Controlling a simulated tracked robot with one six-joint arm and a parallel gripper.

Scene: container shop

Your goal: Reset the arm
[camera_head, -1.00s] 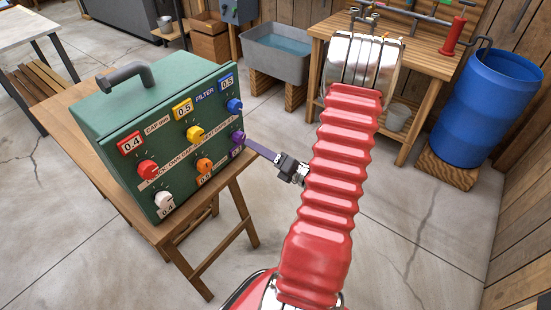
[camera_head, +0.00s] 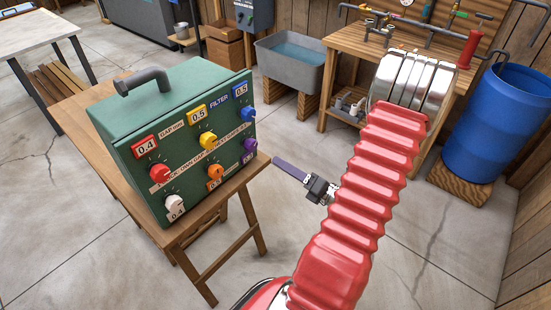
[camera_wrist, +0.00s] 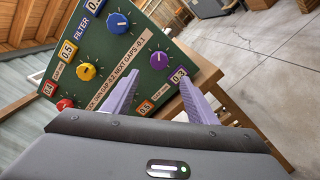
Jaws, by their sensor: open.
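My red arm reaches forward in the head view, and my gripper (camera_head: 275,161) points left at the green knob box. Its purple finger tip stands a little right of the purple knob (camera_head: 250,145), with a gap between. In the wrist view my gripper (camera_wrist: 155,90) is open, its two purple fingers apart with nothing between them. The purple knob (camera_wrist: 159,60) shows beyond and between the finger tips there. The green box (camera_head: 118,110) carries several coloured knobs, with number labels and a dark handle on top.
The box stands on a wooden table (camera_head: 215,208). A grey sink (camera_head: 283,78) and a wooden workbench (camera_head: 345,52) are behind. A blue barrel (camera_head: 493,120) stands at the right. The concrete floor around my gripper is free.

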